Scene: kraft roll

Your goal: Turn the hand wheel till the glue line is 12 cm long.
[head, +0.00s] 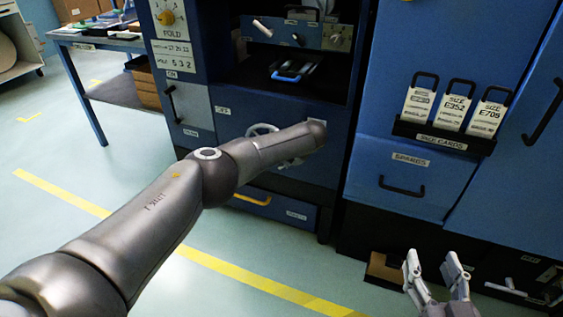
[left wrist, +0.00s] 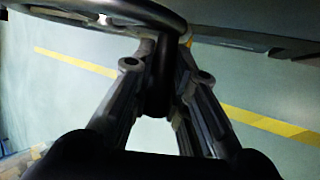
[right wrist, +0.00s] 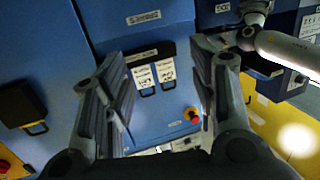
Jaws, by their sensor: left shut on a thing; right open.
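The hand wheel (head: 262,130) is on the front of the dark blue machine, mostly hidden behind my left forearm in the head view. In the left wrist view its dark rim (left wrist: 100,8) curves across the top. My left gripper (left wrist: 165,78) is shut on the wheel's dark upright handle (left wrist: 163,95). I cannot make out a glue line.
Above the wheel is a dark open bay holding a blue-handled item (head: 287,77). A rack of size cards (head: 443,137) hangs on the right cabinet, above a spares drawer (head: 400,187).

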